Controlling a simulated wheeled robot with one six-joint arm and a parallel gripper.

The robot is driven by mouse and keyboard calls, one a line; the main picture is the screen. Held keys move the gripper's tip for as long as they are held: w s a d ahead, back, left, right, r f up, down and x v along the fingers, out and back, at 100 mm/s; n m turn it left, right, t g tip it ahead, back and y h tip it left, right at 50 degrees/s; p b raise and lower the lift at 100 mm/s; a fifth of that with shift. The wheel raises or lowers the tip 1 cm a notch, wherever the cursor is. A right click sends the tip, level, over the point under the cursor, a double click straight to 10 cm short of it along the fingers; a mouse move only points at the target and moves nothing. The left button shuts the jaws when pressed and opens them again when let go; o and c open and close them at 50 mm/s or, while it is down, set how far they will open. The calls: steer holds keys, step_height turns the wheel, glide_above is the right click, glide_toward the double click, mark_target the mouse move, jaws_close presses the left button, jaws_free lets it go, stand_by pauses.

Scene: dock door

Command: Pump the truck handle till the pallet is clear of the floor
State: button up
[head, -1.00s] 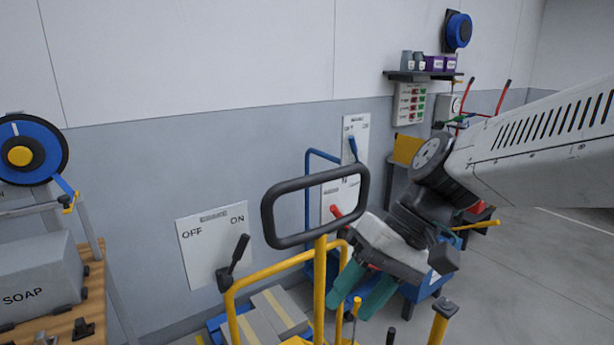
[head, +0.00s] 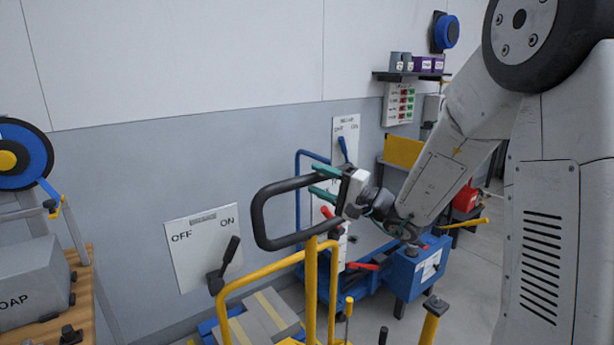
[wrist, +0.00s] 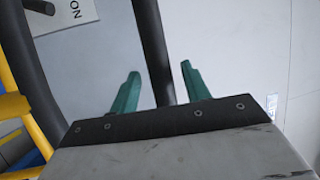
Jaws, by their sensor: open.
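The truck handle (head: 262,205) is a black loop on top of a yellow post (head: 311,285), in the middle of the head view. My gripper (head: 318,182) is open at the upper right of the loop, its teal fingers pointing left. In the wrist view, a black bar of the handle (wrist: 153,50) passes between the parted fingers (wrist: 160,70). The jaws are not closed on it. Grey boxes with yellow tape (head: 258,318) show low in the head view, beside a blue surface. I cannot make out the pallet's underside or its gap to the floor.
An OFF/ON wall panel with a black lever (head: 226,262) is left of the handle. Yellow rails (head: 262,272) stand close below the loop. A blue cart (head: 418,268) with red handles is behind my gripper. A bench with a SOAP box (head: 30,285) is at the left.

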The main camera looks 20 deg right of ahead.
steer(key=shift+x, duration=2)
